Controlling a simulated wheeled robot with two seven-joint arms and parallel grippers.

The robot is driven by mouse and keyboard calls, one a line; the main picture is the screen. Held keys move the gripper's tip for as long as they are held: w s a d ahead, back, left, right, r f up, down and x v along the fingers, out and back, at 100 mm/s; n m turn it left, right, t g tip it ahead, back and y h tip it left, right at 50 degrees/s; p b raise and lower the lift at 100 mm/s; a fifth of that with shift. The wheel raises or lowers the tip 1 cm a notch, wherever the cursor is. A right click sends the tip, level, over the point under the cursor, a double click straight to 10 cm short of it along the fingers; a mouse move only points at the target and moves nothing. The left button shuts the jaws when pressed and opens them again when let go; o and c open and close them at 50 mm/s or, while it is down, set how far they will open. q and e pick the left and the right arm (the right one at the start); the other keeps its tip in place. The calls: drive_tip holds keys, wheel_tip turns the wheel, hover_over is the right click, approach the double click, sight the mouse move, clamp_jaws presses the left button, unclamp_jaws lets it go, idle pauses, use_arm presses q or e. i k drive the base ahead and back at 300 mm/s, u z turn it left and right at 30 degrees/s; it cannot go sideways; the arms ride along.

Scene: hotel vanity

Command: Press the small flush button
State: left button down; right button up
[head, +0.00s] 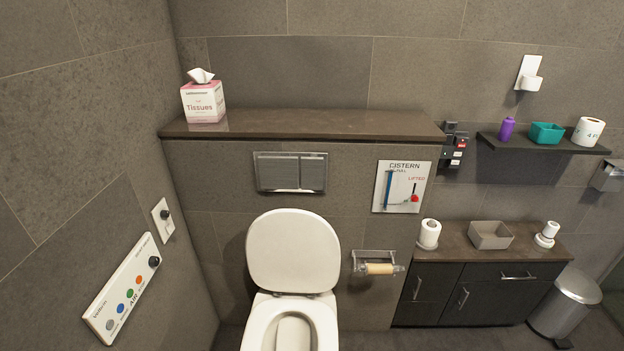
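A metal flush plate (290,190) is set in the tiled wall above the toilet, below the brown ledge. It appears split into two buttons. The wider large flush button (278,173) is on the left and the narrower small flush button (313,173) is on the right. Both look flat with the plate, though their exact depth is too small to tell. Neither of my grippers is in the head view, and nothing covers the plate.
The toilet's raised lid (293,250) stands just below the plate. A tissue box (203,102) sits on the ledge (320,124). A cistern sign panel (402,187) and a toilet roll holder (376,264) are to the right. A control panel (123,288) is on the left wall.

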sight(312, 169)
drive_tip(key=u, duration=1.75)
drive_tip(key=i, duration=0.55)
drive_tip(key=z, duration=3.2)
